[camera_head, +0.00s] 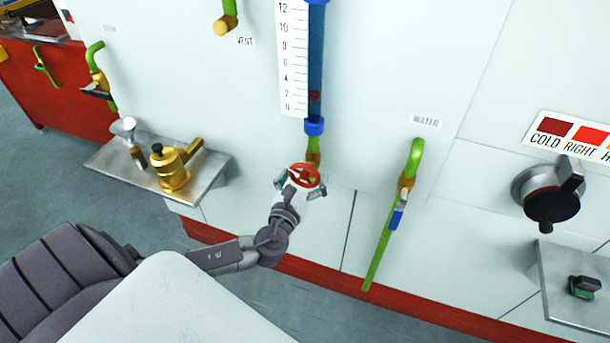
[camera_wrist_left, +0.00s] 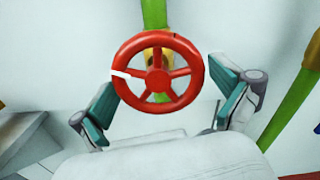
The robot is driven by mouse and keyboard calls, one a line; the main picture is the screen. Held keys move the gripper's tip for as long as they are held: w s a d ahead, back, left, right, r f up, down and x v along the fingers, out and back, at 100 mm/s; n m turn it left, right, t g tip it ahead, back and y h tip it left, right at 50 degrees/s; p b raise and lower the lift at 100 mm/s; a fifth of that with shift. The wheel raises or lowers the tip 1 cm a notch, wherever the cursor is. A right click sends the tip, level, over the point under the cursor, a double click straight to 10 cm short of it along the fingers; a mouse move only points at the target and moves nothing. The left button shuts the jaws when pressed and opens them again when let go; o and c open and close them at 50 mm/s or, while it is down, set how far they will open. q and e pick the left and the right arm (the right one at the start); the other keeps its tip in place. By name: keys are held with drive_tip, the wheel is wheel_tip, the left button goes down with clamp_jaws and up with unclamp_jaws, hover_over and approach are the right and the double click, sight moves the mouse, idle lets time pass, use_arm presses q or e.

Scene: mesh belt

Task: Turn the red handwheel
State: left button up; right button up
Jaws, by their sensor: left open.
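The red handwheel (camera_head: 305,175) sits on a brass fitting below the blue sight tube, on the white panel. In the left wrist view the red handwheel (camera_wrist_left: 157,72) faces me, with spokes, a round hub and a white mark on the left of its rim. My left gripper (camera_head: 301,187) is at the wheel. In the left wrist view my left gripper (camera_wrist_left: 165,100) is open, with one teal-padded finger on each side of the lower wheel. I cannot tell whether either pad touches the rim. My right gripper does not show.
A metal shelf (camera_head: 110,165) with a brass pot (camera_head: 175,168) juts out to the left. A green water pipe (camera_head: 385,235) with a blue-handled valve hangs to the right. A black knob (camera_head: 550,205) and another shelf (camera_head: 560,300) are farther right.

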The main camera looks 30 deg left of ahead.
use_arm(q)
drive_tip(key=c, duration=1)
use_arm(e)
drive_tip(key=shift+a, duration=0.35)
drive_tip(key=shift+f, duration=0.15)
